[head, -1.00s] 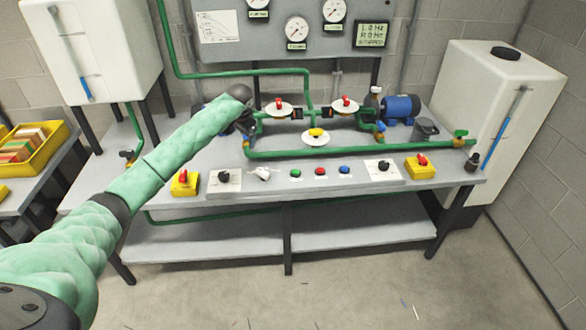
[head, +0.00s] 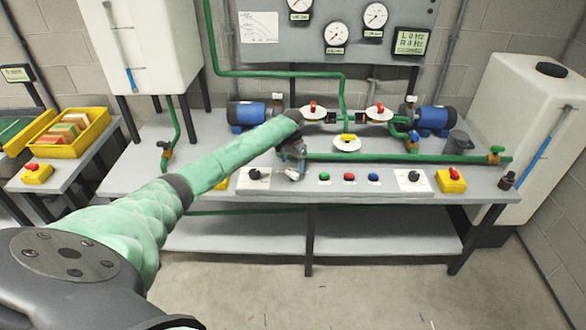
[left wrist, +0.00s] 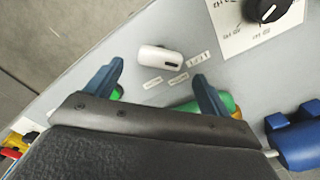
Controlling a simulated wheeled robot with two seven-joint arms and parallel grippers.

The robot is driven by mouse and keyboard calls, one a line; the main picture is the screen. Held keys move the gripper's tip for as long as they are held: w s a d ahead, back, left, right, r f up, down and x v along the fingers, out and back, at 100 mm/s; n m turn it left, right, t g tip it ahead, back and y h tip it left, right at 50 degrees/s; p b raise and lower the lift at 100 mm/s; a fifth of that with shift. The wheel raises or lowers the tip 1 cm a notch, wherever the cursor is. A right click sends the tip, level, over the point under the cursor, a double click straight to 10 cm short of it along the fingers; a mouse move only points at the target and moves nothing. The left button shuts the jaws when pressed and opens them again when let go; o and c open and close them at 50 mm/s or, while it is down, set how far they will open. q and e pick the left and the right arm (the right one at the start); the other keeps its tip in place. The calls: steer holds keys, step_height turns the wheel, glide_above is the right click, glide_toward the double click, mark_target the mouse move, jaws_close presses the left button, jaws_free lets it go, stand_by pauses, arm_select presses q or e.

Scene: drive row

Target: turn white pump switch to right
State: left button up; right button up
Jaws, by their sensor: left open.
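The white pump switch (left wrist: 160,55) shows in the left wrist view as a small rounded white lever on the grey bench top, with small printed labels beside it. My left gripper (left wrist: 158,72) is open, with its two blue fingers apart. The switch lies just beyond the fingertips, roughly centred between them; I cannot tell whether they touch it. In the head view my left gripper (head: 292,158) is over the front of the bench at the switch, mostly hiding it. My right gripper is not in view.
Black knobs on white plates (head: 253,180) (head: 414,181) flank green, red and blue buttons (head: 349,177). A yellow box with a red switch (head: 451,181) sits to the right. Green pipes (head: 400,158), valves and blue pumps (head: 435,118) stand behind.

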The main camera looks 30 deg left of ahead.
mark_target(292, 172)
arm_select(q)
steer(key=shift+f+p, duration=0.5)
steer(key=shift+f, duration=1.55)
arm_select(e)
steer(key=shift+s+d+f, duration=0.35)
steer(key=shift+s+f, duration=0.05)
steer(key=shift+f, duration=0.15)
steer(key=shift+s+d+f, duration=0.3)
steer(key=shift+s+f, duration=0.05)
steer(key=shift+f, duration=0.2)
arm_select(q)
steer(key=c, duration=1)
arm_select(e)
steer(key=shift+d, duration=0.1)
